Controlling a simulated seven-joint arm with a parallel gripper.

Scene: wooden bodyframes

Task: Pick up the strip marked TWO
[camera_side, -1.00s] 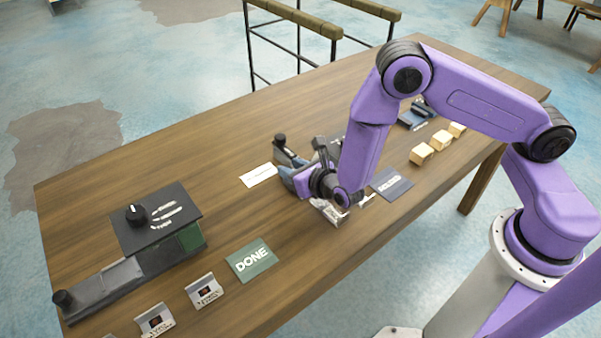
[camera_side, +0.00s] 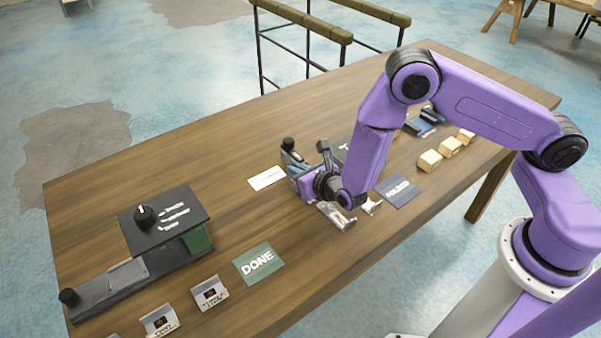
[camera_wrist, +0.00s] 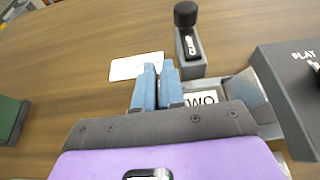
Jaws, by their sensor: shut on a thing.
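My gripper (camera_side: 300,180) is low over the middle of the table, its jaws pointing away from the arm. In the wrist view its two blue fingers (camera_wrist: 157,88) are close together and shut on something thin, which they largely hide. A white label reading "WO" (camera_wrist: 203,98), its first letter covered by the right finger, shows right beside them in a pale grey fixture (camera_wrist: 238,90). I take this to be the strip marked TWO. Whether it is lifted cannot be told.
A black-knobbed post (camera_wrist: 187,35) stands just beyond the fingers. A white card (camera_side: 267,178) lies left of them. A dark box marked FLAT (camera_wrist: 290,85) is close on the right. A green DONE card (camera_side: 259,264), dial box (camera_side: 165,220) and wooden blocks (camera_side: 430,160) lie farther off.

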